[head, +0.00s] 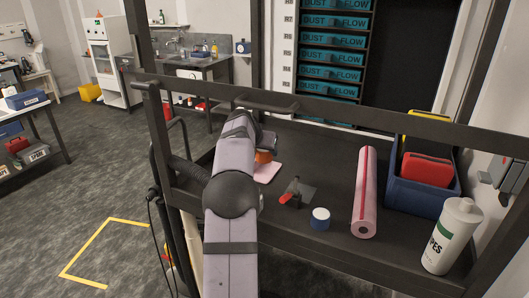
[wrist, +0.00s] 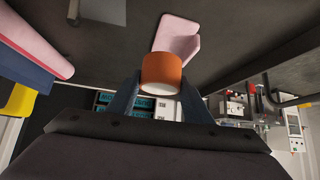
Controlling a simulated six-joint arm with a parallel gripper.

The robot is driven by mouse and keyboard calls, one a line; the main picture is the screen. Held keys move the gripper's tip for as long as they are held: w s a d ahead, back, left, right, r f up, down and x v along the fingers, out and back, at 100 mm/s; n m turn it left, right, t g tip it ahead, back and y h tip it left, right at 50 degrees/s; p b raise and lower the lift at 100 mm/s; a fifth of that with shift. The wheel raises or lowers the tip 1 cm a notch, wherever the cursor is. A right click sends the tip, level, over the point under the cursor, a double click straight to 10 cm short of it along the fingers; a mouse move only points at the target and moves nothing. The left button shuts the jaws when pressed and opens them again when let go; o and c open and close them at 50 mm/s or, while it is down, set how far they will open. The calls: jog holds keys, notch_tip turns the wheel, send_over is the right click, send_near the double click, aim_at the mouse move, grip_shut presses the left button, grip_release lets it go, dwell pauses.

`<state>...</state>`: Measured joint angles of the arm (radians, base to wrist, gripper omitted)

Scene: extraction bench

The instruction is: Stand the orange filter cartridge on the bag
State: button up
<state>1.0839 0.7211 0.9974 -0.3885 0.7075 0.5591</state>
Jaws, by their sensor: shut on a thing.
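The orange filter cartridge (wrist: 162,68) is between the two fingers of my gripper (wrist: 160,97) in the wrist view, with its pale round end facing the camera. The gripper is shut on it. In the head view a small part of the cartridge (head: 264,156) shows beside my arm, under my gripper (head: 262,146). The bag is a flat pink piece (head: 267,173) on the dark bench, just nearer than the cartridge and partly hidden by my arm. In the wrist view the bag (wrist: 176,37) lies just beyond the cartridge. I cannot tell whether they touch.
Right of the bag on the bench (head: 330,240) are a red-handled clamp (head: 291,197), a blue jar with a white lid (head: 320,218), a pink roll (head: 365,190), a blue crate (head: 420,199) and a white wipes bottle (head: 453,236). A dark rail (head: 340,104) crosses behind.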

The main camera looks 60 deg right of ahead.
jog(key=shift+w+d+f+p, duration=0.15)
jog(key=shift+w+d+p, duration=0.2)
jog(key=shift+d, duration=0.3)
jog(key=shift+w+d+f+p, duration=0.15)
jog(key=shift+d+p, duration=0.3)
jog(key=shift+d, duration=0.2)
jog(key=p, duration=0.2)
send_over(264, 180)
jog(key=shift+s+f, duration=0.1)
jog(key=shift+f, duration=4.95)
jog(key=shift+f, duration=0.15)
jog(key=o, duration=1.1)
jog(key=shift+r, duration=0.25)
jog(key=shift+b+v, duration=2.3)
jog(key=shift+v, duration=3.65)
